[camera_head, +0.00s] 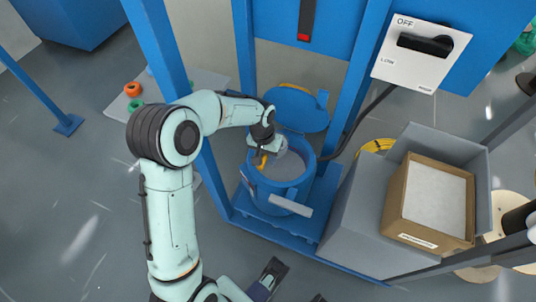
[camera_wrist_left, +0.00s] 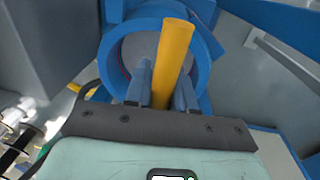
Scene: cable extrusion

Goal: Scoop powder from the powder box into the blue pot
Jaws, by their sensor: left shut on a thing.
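The blue pot (camera_head: 300,192) stands upright on a blue machine base with its round lid (camera_head: 297,108) swung open behind it. My left gripper (camera_head: 263,152) is over the left part of the pot's opening, shut on a yellow scoop (camera_head: 262,162). In the left wrist view, the yellow scoop (camera_wrist_left: 173,60) sits between the two fingers of the gripper (camera_wrist_left: 168,88), with the pot's blue rim (camera_wrist_left: 112,62) around it. The scoop's bowl cannot be made out. The pot's inside looks grey. The powder box (camera_head: 399,190) is cardboard, full of white powder (camera_head: 437,198).
The powder box sits in a grey bin (camera_head: 358,205) right of the pot. Blue posts (camera_head: 243,45) flank the pot. A white switch box (camera_head: 422,48) with a black cable is at upper right. Orange and green rings (camera_head: 133,90) lie on a pale sheet at left.

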